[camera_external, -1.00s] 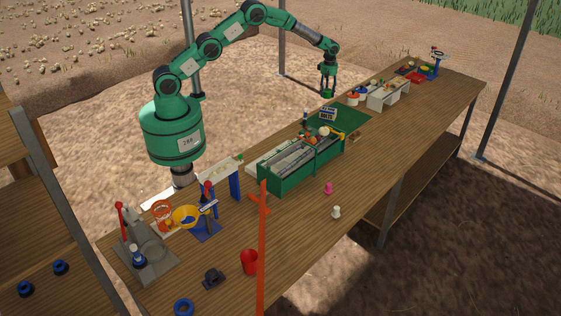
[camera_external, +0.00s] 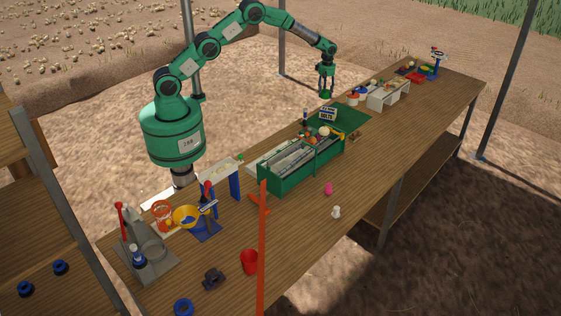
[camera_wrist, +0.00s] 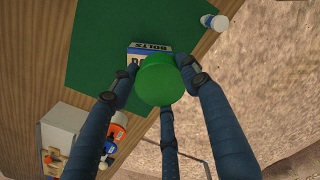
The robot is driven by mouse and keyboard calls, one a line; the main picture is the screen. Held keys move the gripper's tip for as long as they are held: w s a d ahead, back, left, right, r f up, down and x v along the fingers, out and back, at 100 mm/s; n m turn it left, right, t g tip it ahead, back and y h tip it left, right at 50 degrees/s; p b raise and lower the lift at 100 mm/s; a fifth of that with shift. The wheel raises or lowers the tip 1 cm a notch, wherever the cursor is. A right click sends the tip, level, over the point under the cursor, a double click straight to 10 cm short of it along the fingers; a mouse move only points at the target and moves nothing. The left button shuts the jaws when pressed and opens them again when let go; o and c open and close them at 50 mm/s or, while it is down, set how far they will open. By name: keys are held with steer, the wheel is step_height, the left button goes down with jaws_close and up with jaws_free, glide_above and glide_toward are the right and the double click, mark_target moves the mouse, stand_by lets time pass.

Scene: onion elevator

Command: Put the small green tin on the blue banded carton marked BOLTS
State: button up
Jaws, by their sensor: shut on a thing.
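My gripper (camera_external: 326,93) is shut on the small green tin (camera_wrist: 160,80) and holds it in the air over the bench's far edge. In the external view the tin (camera_external: 326,94) shows as a small green shape between the fingers. The blue banded carton marked BOLTS (camera_external: 328,114) stands on a green mat below the gripper. In the wrist view the carton (camera_wrist: 150,47) shows behind the tin, which hides part of it. The tin appears above and apart from the carton.
The green mat (camera_wrist: 100,60) around the carton is mostly bare. A white bottle (camera_wrist: 215,22) stands near the bench edge beside it. A green sorting crate (camera_external: 288,176) stands to the left.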

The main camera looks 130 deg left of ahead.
steer(key=s+d+f+b, duration=0.2)
steer(key=s+d+b, duration=0.1)
steer(key=d, duration=0.3)
steer(key=s+d+f+b, duration=0.2)
steer(key=s+d+b, duration=0.2)
steer(key=s+d, duration=0.2)
steer(key=shift+s+d+f, duration=0.15)
steer(key=shift+d+f, duration=0.1)
steer(key=shift+d, duration=0.45)
steer(key=shift+a, duration=0.1)
steer(key=b, duration=0.2)
glide_above(322, 109)
steer(key=shift+f, duration=0.7)
steer(key=shift+f, duration=0.1)
steer(key=shift+f+b, duration=0.4)
steer(key=shift+f, duration=1.3)
steer(key=shift+f, duration=0.15)
steer(key=o, duration=1.3)
